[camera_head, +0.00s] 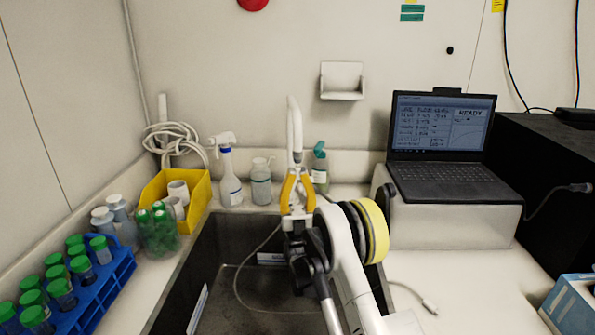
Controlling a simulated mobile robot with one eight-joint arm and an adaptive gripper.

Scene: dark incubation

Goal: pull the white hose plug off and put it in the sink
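An upright white tube-like piece (294,125) stands at the back of the dark sink (215,265); it may be the hose with its plug, but I cannot tell where a plug begins. My gripper (297,174), with yellow-orange fingers, points up at the lower end of this piece. The fingertips are close together there and appear to overlap it. Whether they grip it is unclear at this size. A thin pale line (249,257) hangs into the sink. Part of the sink is hidden by my arm.
On the left are a blue rack (101,293) of green-capped tubes and a yellow bin (200,196). Bottles, including a spray bottle (230,185), stand behind the sink. A laptop (445,180) sits on the right. A white cable end (429,304) lies on the right counter.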

